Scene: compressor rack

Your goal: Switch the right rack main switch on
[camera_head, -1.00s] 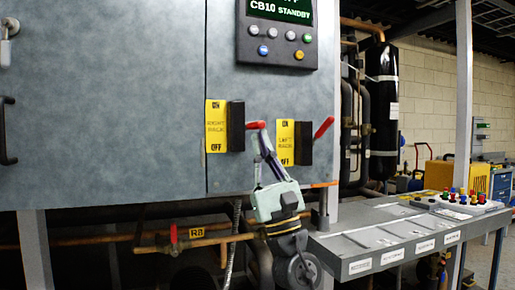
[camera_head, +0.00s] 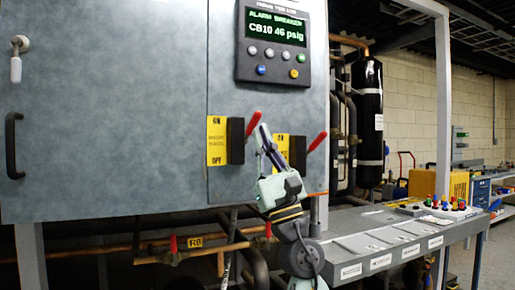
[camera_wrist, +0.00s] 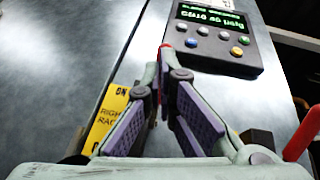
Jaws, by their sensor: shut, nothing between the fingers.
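The right rack main switch (camera_head: 236,141) is a black box on the grey cabinet, beside a yellow "RIGHT RACK" label (camera_head: 216,141) with ON at its top. Its red lever (camera_head: 253,123) tilts up and to the right. My gripper (camera_head: 264,128) is shut and empty, its fingertips just right of the lever; I cannot tell whether they touch. In the wrist view, a bit of red (camera_wrist: 165,46) shows at the shut fingertips (camera_wrist: 164,54), and the fingers hide most of the switch. The yellow label (camera_wrist: 108,115) is at the left there.
The left rack switch (camera_head: 298,154), with a raised red lever (camera_head: 318,141), sits close to the right, partly behind my gripper. A display panel (camera_head: 273,45) above reads "ALARM BREAKER, CB10 46 psig". Pipes run below; a grey bench (camera_head: 359,243) stands at the right.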

